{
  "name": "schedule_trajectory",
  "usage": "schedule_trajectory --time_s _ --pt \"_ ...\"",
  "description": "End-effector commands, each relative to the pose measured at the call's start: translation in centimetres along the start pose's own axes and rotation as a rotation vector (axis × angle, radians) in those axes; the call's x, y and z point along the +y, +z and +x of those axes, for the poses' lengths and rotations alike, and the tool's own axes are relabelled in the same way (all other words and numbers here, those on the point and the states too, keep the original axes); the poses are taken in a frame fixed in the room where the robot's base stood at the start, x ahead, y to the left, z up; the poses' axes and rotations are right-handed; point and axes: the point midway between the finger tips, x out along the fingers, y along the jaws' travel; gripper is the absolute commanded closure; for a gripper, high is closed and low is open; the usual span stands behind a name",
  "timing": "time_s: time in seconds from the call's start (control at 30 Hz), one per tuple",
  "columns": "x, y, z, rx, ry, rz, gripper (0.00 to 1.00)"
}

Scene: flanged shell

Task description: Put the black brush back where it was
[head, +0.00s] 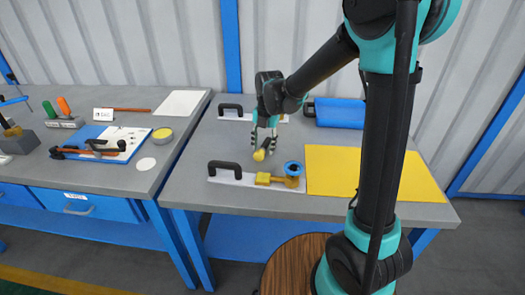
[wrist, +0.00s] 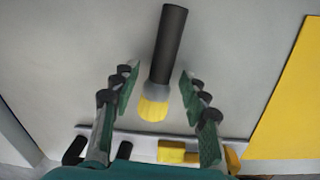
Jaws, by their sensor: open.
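The black brush, with a black handle (wrist: 170,42) and yellow bristles (wrist: 154,106), lies on the grey table. In the head view its yellow end (head: 259,155) shows just below my gripper (head: 264,136). My gripper (wrist: 158,78) is open and empty, pointing down at the brush. In the wrist view the bristle end appears between the two fingers, and the handle runs on past the fingertips. I cannot tell how far the fingertips are above the brush.
A pale plate with a black handle (head: 223,167), a yellow block (head: 263,178) and a blue round part (head: 293,168) lies at the table's front. A yellow sheet (head: 335,172) lies right, a blue item (head: 338,113) behind. The left bench holds tools and a clipboard (head: 88,137).

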Motion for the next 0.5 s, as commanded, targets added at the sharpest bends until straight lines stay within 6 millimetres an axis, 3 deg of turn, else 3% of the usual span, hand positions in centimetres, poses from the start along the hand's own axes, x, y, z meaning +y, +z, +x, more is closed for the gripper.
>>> schedule_trajectory --time_s 0.3,0.5 --pt "-0.01 -0.02 0.63 0.000 0.000 0.000 0.55" --pt "-0.01 -0.02 0.62 0.000 0.000 -0.001 0.80"
